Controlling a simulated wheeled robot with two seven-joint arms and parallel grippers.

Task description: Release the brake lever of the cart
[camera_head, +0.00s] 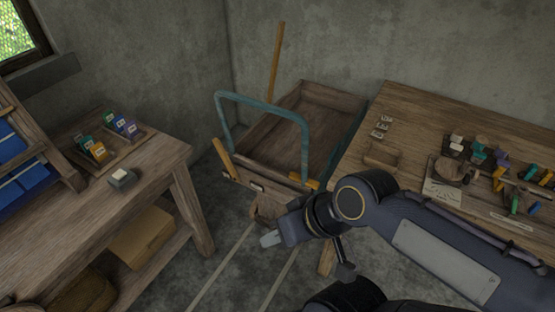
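The wooden cart (341,101) stands in the corner, with a blue-green push handle (262,104) at its near end. A short orange-brown lever (224,160) slants up at the left of the cart's near end; it looks like the brake lever, but I cannot be sure. A smaller orange piece (313,184) shows at the near right corner, partly behind my arm. My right gripper (270,239) is below and in front of the cart's near end, apart from the slanted lever. Its fingers point left, and their gap does not show clearly. My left gripper is out of view.
A workbench (400,108) with blocks and small tools stands close on the right. Another table (157,167) with a small rack of coloured pieces is on the left. Pale floor lines (222,268) cross the open floor between them. A tall stick (277,60) rises behind the handle.

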